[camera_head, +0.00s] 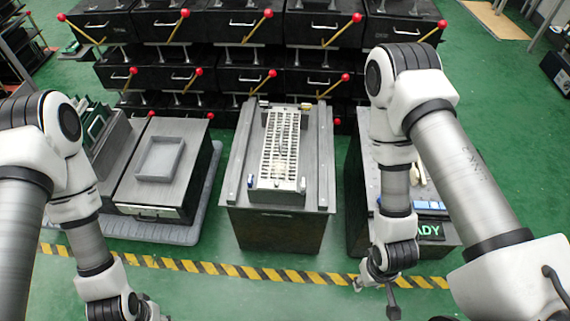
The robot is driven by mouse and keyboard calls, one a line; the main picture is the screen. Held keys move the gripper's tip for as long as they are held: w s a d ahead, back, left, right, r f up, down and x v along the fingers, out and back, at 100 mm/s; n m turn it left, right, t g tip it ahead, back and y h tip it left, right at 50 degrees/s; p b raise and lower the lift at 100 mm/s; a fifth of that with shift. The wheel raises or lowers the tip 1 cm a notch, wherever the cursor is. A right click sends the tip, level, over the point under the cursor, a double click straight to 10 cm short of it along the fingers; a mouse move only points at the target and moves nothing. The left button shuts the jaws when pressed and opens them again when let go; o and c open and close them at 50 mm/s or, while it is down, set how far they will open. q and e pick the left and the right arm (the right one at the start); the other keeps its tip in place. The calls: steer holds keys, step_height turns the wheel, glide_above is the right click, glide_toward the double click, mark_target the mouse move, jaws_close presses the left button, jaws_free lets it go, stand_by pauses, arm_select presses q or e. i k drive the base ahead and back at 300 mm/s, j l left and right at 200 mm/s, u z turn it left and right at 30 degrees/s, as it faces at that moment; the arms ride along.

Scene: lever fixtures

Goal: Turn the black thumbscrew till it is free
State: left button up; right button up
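A grey fixture with a slotted, ladder-like metal plate (280,143) stands on the central cabinet (281,228). I cannot make out which small part is the black thumbscrew. My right gripper (385,290) hangs over the floor, in front and to the right of the central cabinet, apart from the fixture. Its fingers are too small to read. My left gripper (150,312) is at the bottom edge, mostly cut off.
A left cabinet carries an empty square grey tray (160,157). A right cabinet, partly behind my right arm, holds a lit green display (431,230). Black boxes with red-knobbed levers (268,14) line the back. Striped tape (240,271) crosses the clear green floor in front.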

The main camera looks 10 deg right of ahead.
mark_target(262, 104)
steer(key=i+j, duration=0.15)
steer(key=i, duration=0.2)
steer(key=i+j+z, duration=0.1)
steer(key=z, duration=0.3)
steer(key=i+j+z, duration=0.15)
steer(key=z, duration=0.25)
steer(key=i+j+z, duration=0.2)
steer(key=z, duration=0.2)
steer(key=i+j+z, duration=0.1)
steer(key=z, duration=0.3)
steer(key=j, duration=0.1)
